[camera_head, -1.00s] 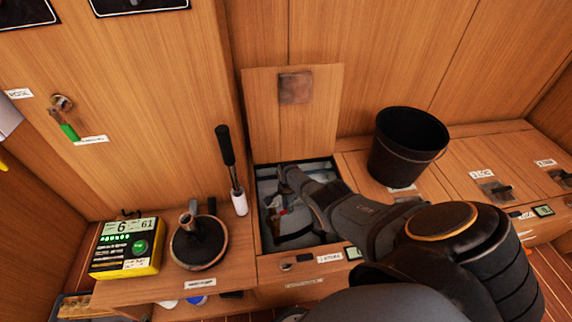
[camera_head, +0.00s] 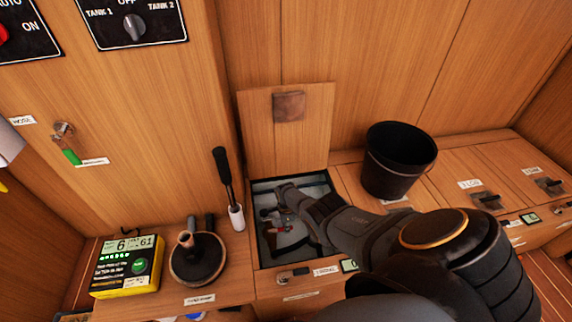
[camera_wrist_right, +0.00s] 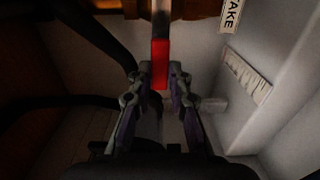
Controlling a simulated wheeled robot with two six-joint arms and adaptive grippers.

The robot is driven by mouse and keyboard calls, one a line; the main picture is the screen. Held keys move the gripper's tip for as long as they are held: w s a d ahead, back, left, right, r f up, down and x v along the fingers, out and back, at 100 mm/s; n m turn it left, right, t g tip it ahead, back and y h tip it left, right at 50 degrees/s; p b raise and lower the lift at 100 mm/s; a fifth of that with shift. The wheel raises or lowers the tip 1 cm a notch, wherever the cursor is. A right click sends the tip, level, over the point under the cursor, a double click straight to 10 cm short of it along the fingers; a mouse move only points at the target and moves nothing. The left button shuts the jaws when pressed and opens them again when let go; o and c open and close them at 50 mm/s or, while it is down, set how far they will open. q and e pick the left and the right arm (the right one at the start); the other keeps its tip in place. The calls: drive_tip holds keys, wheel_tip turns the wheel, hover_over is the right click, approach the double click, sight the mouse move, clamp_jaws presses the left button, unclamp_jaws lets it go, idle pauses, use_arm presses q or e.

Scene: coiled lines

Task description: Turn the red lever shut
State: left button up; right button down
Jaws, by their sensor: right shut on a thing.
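The red lever (camera_wrist_right: 160,66) shows in the right wrist view as a red grip on a metal stem that runs up to the top of the picture. My right gripper (camera_wrist_right: 157,80) is shut on the lever's red end, with one finger on each side. In the head view my right arm reaches down into an open bench compartment (camera_head: 262,190), and a small red patch of the lever (camera_head: 267,212) shows beside the gripper (camera_head: 270,226). The fingertips are hard to make out there. My left gripper is not in view.
The compartment's wooden lid (camera_head: 285,135) stands raised behind it. A black bucket (camera_head: 398,160) stands to the right. A hand pump (camera_head: 197,258), a yellow meter (camera_head: 127,264) and a black-handled brush (camera_head: 230,190) are at left. Dark hoses (camera_wrist_right: 95,40) and a pale wall (camera_wrist_right: 265,75) lie close to the gripper.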

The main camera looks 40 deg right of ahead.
drive_tip(key=shift+s+d, duration=0.1)
drive_tip(key=c, duration=1.2)
unclamp_jaws()
drive_tip(key=shift+r, duration=0.75)
wheel_tip(320, 180, up, 10)
drive_tip(key=shift+r, duration=0.25)
